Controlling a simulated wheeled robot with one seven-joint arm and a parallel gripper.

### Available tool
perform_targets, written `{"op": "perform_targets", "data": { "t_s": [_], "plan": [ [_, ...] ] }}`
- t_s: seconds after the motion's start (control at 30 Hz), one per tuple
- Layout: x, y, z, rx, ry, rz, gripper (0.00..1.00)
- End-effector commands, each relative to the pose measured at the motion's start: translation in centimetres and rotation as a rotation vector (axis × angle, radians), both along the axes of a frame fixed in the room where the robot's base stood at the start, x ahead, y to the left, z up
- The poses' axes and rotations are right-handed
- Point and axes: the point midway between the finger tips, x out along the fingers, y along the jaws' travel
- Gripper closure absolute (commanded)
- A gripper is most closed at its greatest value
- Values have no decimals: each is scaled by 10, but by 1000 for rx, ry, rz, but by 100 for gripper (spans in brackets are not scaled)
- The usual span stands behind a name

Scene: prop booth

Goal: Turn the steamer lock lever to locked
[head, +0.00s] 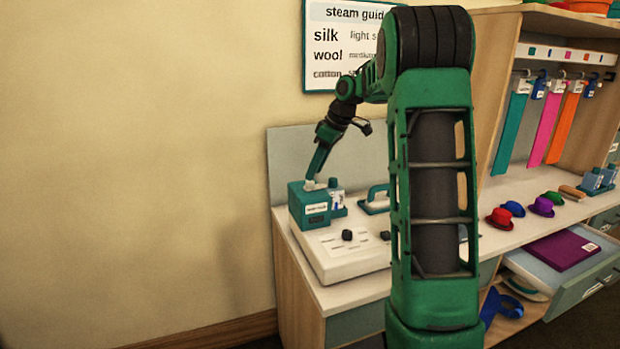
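A small pale piece (310,186) shows on top of the box. I cannot tell whether it is the lock lever, or which way a lever points. My gripper (313,178) reaches down to the top of the box, its tip at or just above the pale piece. Contact cannot be made out. The gripper is small and seen side-on, so its opening is unclear.
A small bottle (337,196) stands right beside the box, and a teal-handled iron-like thing (376,198) further right. My arm hides part of the counter. Small coloured hats (500,218) lie on the right counter above an open drawer (578,290). A steam guide sign (345,45) hangs behind.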

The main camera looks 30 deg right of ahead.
Motion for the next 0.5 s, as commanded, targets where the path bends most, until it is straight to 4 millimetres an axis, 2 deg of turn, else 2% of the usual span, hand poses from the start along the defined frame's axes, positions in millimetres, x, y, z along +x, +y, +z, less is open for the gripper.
{"op": "perform_targets", "data": {
  "t_s": [0.03,0.2,0.33,0.5],
  "plan": [
    [-3,-4,11,-2,-4,-1,60],
    [-13,-10,39,-3,-3,-1,60],
    [-18,-13,54,-2,-2,-1,60],
    [-22,-15,64,-1,-1,1,60]
  ]
}}
